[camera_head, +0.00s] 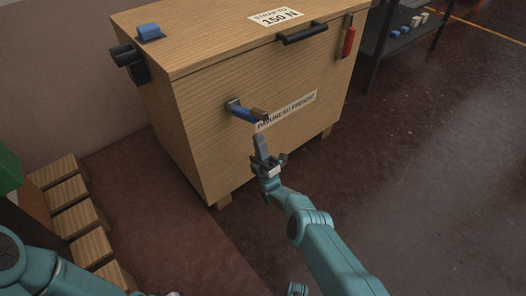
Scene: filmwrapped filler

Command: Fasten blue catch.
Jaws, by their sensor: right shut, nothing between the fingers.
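The blue catch (243,112) is a blue lever with dark metal ends on the front face of a large wooden crate (205,125). It slants down to the right, and its right end sticks out from the face. I cannot tell whether it is fastened. My right gripper (260,147) is shut and empty, pointing up just below the catch's right end. It looks apart from the catch, though the depth gap is hard to judge. My left arm (35,265) comes in at the lower left. Only a sliver of what may be its gripper shows at the bottom edge.
Wooden slats (75,215) lie at left. Floor at right is clear; a shelf (405,40) stands behind.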

